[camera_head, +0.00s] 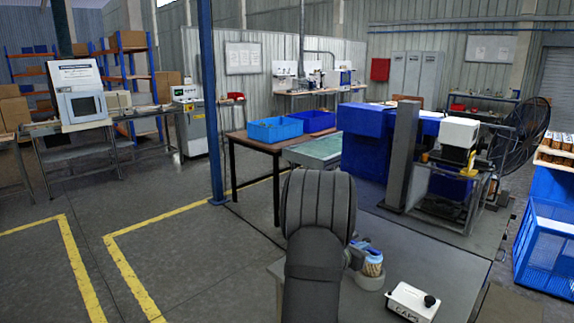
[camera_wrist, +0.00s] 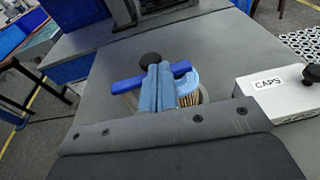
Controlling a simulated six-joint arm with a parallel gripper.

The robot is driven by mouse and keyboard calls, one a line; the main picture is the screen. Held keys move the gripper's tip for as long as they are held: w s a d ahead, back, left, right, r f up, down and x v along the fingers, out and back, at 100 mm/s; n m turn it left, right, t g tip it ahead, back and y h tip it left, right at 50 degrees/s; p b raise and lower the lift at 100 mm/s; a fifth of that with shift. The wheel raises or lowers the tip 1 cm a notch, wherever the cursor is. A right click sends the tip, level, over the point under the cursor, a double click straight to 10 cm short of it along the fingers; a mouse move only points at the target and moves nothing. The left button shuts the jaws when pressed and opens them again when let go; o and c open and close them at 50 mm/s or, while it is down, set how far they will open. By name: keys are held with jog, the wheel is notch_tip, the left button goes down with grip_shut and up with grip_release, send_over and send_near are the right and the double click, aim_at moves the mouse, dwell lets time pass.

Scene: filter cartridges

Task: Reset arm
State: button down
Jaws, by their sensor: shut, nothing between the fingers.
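My gripper (camera_wrist: 160,84) shows in the wrist view as two light-blue fingers pressed together with nothing between them. In the head view it is mostly hidden behind my dark arm. Just beyond the fingers is a pleated filter cartridge (camera_wrist: 187,99) with a light-blue top. It sits upright in a round grey holder (camera_wrist: 204,96). The cartridge (camera_head: 373,266) and the holder (camera_head: 370,281) also show in the head view, close to my arm. The fingers overlap the cartridge in the wrist view; I cannot tell whether they touch it.
A white box labelled CAPS (camera_head: 411,301) with a black knob stands right of the holder; it also shows in the wrist view (camera_wrist: 281,95). Blue bins (camera_head: 275,131) stand on a table behind. A machine (camera_head: 459,134) is at the back right. The grey bench between is largely clear.

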jog(key=s+a+r, duration=0.3)
jog(key=s+a, duration=0.3)
jog(key=s, duration=0.6)
jog(key=w+d+f, duration=0.2)
jog(key=w+d, duration=0.1)
jog(key=w, duration=0.3)
jog(key=w+d+f, duration=0.1)
jog(key=w+d, duration=0.2)
jog(key=w, duration=0.3)
jog(key=w+a+v, duration=0.1)
jog(key=v, duration=1.4)
jog(key=s+d+m, duration=0.3)
jog(key=d+m, duration=0.5)
jog(key=m, duration=0.5)
jog(key=shift+m+t, duration=0.4)
jog(key=shift+f, duration=0.1)
